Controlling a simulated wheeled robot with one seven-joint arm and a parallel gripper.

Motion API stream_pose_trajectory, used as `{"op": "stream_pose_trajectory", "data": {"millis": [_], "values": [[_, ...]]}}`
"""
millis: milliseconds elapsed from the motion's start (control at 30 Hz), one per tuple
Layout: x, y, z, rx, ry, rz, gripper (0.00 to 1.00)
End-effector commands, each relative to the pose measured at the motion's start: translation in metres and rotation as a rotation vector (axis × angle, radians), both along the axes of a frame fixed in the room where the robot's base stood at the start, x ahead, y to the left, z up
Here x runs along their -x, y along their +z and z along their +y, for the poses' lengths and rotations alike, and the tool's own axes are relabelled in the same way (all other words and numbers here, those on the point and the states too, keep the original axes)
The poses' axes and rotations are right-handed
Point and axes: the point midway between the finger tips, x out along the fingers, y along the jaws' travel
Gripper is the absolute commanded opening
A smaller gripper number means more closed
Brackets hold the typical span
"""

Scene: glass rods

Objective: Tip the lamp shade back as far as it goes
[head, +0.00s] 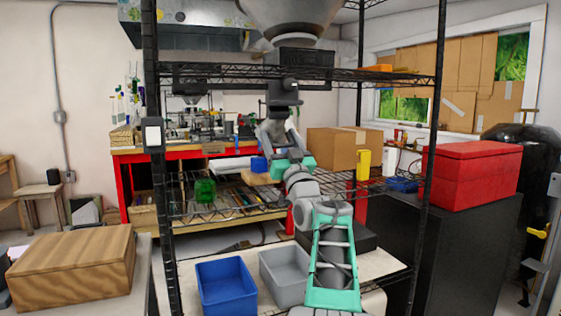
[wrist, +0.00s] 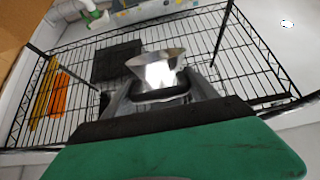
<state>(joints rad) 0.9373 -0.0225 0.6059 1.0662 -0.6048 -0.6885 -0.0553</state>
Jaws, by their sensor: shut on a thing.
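A shiny silver piece, flared at the top, sits between the fingers of my gripper (wrist: 160,88) in the wrist view; I take it to be the lamp shade (wrist: 158,68). My gripper is shut on it. The shade's hinge and the lamp's base are not clear in this view, so its exact tilt cannot be told. In the head view my gripper (head: 284,88) is raised at the middle of the wire rack, just under its upper shelf. It is small and dark there, and its fingers and the shade are hard to make out.
The rack's upper wire shelf (head: 345,77) is close above my gripper and carries a black box (head: 302,60) and an orange item (head: 388,68). A black rack post (head: 433,130) stands to the right.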

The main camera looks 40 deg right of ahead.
Motion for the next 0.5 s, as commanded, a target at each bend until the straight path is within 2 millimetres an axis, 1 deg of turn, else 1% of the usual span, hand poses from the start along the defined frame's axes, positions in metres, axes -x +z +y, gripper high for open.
{"op": "stream_pose_trajectory", "data": {"millis": [33, 233, 500], "values": [[-0.0051, -0.0097, -0.0014, 0.005, 0.003, -0.021, 0.00], [-0.0106, -0.0035, -0.0038, 0.012, 0.001, -0.035, 0.00], [-0.0144, -0.0013, -0.0054, 0.011, 0.000, -0.032, 0.00]]}}
